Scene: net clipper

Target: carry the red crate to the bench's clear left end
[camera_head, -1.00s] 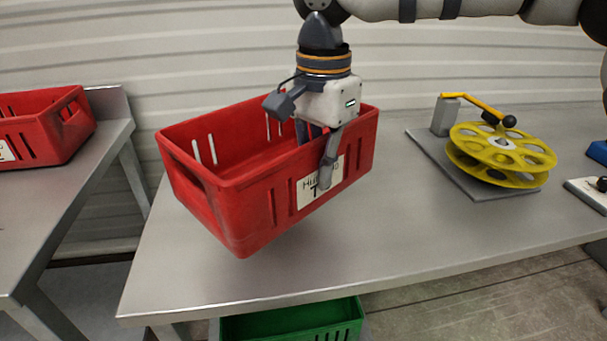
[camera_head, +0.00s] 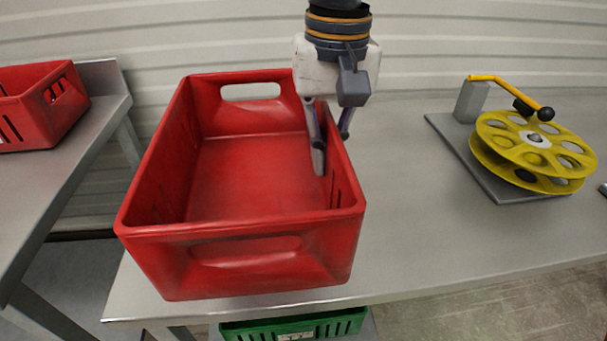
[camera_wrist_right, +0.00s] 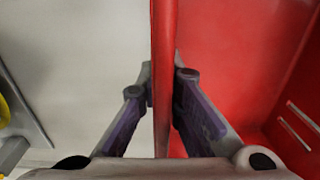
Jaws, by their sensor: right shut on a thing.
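The red crate (camera_head: 322,258) is open-topped and empty, over the left end of the grey bench (camera_head: 420,225). One short end with a handle slot faces me. My right gripper (camera_head: 332,140) comes down from above and is shut on the crate's right long wall, one finger inside and one outside. The wrist view shows the red wall (camera_wrist_right: 163,100) between the two fingers (camera_wrist_right: 163,72). The crate hides the bench under it, and I cannot tell whether its base touches the bench top. My left gripper is not in view.
A yellow reel (camera_head: 535,150) on a grey base plate stands on the bench at the right. Bare bench lies between it and the crate. Another red crate (camera_head: 40,105) sits on a separate table at the left, across a gap. A green crate (camera_head: 300,327) is below the bench.

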